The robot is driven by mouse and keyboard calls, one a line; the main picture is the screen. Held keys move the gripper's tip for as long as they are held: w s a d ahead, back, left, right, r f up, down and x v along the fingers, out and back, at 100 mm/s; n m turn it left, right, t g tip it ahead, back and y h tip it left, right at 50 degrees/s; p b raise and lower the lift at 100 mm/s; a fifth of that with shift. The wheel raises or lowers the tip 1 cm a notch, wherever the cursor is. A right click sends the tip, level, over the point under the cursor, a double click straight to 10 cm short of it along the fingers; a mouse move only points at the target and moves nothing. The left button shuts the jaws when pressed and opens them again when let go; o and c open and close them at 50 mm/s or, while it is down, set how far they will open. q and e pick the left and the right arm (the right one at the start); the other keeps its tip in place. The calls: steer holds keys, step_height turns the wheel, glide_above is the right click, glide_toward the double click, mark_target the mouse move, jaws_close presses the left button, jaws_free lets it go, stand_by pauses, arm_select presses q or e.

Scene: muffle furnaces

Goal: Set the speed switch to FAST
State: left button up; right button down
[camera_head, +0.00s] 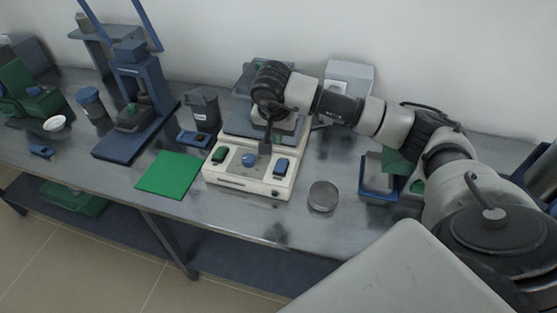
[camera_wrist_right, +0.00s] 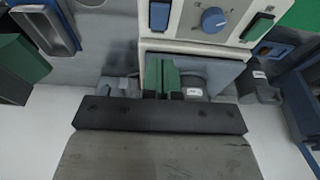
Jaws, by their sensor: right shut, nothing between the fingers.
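A white device (camera_head: 235,188) with a grey platform stands on the bench. Its front panel carries a green rocker switch (camera_head: 220,154) at left, a round blue knob (camera_head: 249,159) in the middle and a blue rocker switch (camera_head: 282,166) at right. No readable label shows which is the speed switch. The wrist view shows the panel reversed, with the blue rocker (camera_wrist_right: 160,15), knob (camera_wrist_right: 213,19) and green rocker (camera_wrist_right: 258,26). My right gripper (camera_head: 265,149) is shut and empty, pointing down over the panel's back edge, between knob and blue rocker. My left gripper is not in view.
A green mat (camera_head: 170,174) lies left of the device. A round grey dish (camera_head: 323,196) lies to its right, near a blue tray (camera_head: 378,176). A dark jug (camera_head: 203,110) and a blue stand (camera_head: 130,90) are at left. Bench in front of the device is clear.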

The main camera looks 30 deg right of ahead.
steer(key=p, duration=0.3)
glide_toward(279, 169)
steer(key=x, duration=0.5)
steer(key=shift+w+d+f, duration=0.15)
steer(key=shift+w+d, duration=0.3)
steer(key=shift+f, duration=0.85)
steer(key=shift+s+a+f+b, duration=0.2)
steer(key=shift+f+b, duration=0.5)
steer(key=shift+b, duration=0.5)
steer(key=shift+r, duration=0.25)
